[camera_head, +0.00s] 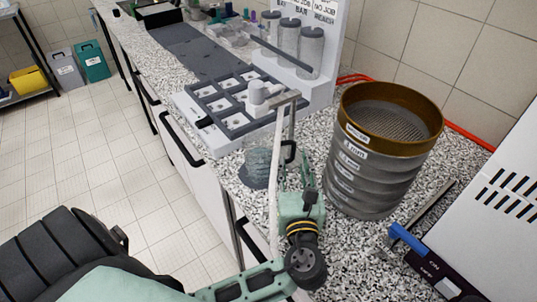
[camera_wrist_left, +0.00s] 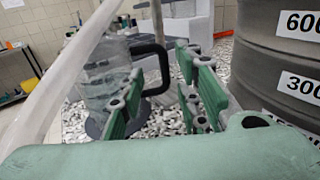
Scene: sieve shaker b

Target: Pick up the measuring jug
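The measuring jug (camera_head: 257,160) is clear with a black handle and stands on the speckled worktop, on or over a dark round patch. In the left wrist view the jug (camera_wrist_left: 104,75) is upright at left, its black handle (camera_wrist_left: 163,68) facing my gripper. My left gripper (camera_head: 294,172) is just right of the jug, on its handle side. In the wrist view its green fingers (camera_wrist_left: 164,88) are apart, with the handle showing in the gap between and beyond them. I cannot tell whether the handle lies fully between the fingertips. My right gripper is not in view.
A sieve stack (camera_head: 372,168) with a brown top ring stands close right of my left gripper. A grey tray of samples (camera_head: 190,98) lies behind the jug, and a white machine (camera_head: 490,205) stands at right. The worktop's front edge is close left of the jug.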

